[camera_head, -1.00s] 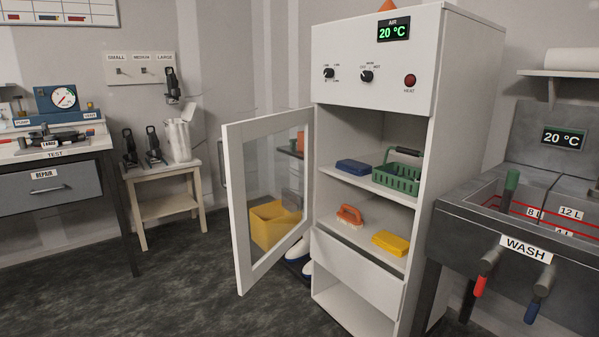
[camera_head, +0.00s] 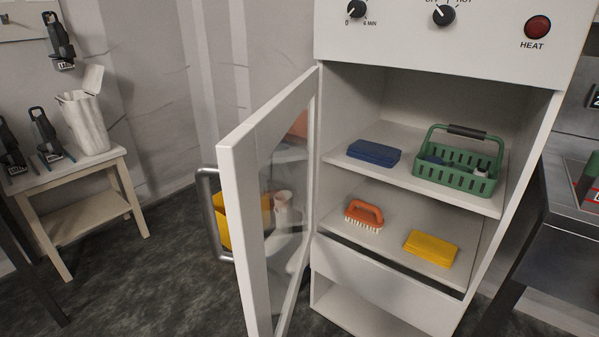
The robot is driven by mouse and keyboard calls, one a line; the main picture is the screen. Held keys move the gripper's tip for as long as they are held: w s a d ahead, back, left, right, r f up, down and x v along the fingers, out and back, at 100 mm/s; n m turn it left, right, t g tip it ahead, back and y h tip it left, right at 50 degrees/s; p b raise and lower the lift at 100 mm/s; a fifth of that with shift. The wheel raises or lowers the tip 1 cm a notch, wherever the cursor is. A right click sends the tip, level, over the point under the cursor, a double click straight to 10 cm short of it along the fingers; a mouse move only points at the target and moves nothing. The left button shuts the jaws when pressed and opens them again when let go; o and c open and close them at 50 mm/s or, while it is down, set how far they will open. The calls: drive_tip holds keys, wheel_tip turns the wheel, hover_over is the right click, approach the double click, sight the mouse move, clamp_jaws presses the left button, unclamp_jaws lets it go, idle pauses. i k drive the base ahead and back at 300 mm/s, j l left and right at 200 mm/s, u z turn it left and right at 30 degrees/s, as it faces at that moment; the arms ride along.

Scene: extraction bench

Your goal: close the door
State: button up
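The white framed glass door (camera_head: 236,190) of the white cabinet (camera_head: 335,262) stands wide open. It is hinged at the cabinet's left side and swings out toward me. A grey bar handle (camera_head: 208,215) is on the door's outer face, near its free edge on the left. The cabinet's two shelves are exposed. My gripper is not in view.
On the upper shelf (camera_head: 395,172) are a blue block (camera_head: 374,152) and a green basket (camera_head: 456,178). On the lower shelf are an orange brush (camera_head: 363,214) and a yellow block (camera_head: 431,248). A small table (camera_head: 75,188) stands left; a metal sink bench (camera_head: 560,250) is right. Dark floor between table and door is clear.

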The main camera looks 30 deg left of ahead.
sight(241, 155)
drive_tip(key=j+z, duration=0.25)
drive_tip(key=j, duration=0.35)
drive_tip(key=k+j+z, duration=0.2)
drive_tip(key=j, duration=0.35)
drive_tip(key=j+z, duration=0.25)
drive_tip(key=j, duration=0.35)
drive_tip(key=k+j+u, duration=0.1)
drive_tip(key=k+j, duration=0.4)
drive_tip(key=k+j+u, duration=0.45)
drive_tip(key=k+j, duration=0.05)
drive_tip(key=k, duration=0.05)
